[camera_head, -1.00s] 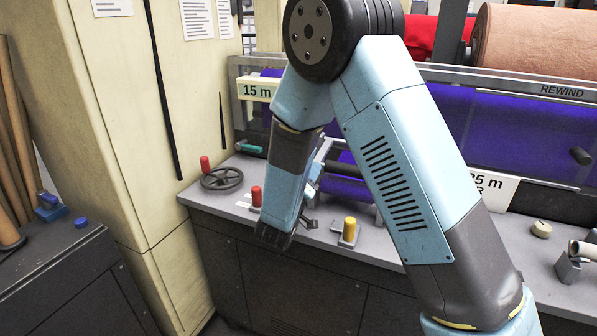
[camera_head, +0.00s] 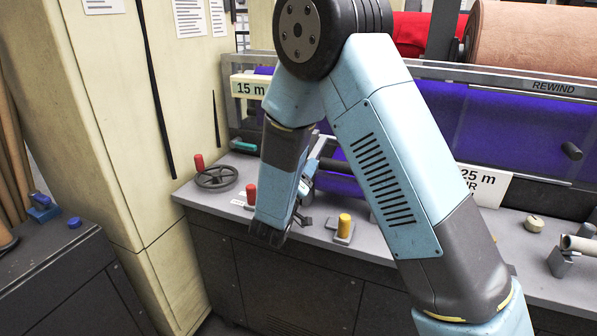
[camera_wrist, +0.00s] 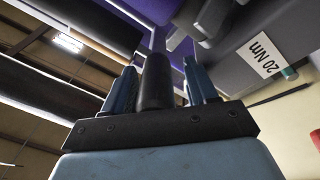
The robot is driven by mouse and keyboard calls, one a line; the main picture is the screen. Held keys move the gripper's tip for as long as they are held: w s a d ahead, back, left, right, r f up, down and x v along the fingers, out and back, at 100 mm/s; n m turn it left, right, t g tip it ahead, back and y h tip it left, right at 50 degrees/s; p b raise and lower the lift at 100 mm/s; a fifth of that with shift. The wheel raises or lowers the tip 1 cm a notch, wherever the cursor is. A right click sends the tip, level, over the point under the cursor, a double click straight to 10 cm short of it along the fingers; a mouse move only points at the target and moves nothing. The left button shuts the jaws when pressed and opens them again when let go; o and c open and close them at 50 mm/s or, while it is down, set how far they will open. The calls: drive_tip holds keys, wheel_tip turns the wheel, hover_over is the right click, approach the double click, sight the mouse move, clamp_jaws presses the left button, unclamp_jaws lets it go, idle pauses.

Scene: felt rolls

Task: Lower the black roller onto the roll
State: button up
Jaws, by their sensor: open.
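The black roller (camera_head: 336,165) lies in front of the purple roll (camera_head: 344,186), partly hidden behind my arm. Whether it touches the roll cannot be made out. My gripper (camera_head: 304,190) is beside the left end of the roller, mostly hidden by my forearm. In the wrist view, my gripper (camera_wrist: 159,68) is open, with a blue finger on each side of a dark cylindrical grip (camera_wrist: 155,82). A grey rod continues beyond the grip. Contact between fingers and grip is not clear.
A red knob (camera_head: 251,192), a yellow knob (camera_head: 344,225) and a black handwheel (camera_head: 217,177) stand on the grey bench top. A "15 m" sign (camera_head: 250,87) hangs at the left. A cream cabinet (camera_head: 110,110) bounds the left side.

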drive_tip(key=v, duration=1.3)
drive_tip(key=shift+s, duration=0.35)
drive_tip(key=shift+a+f, duration=0.15)
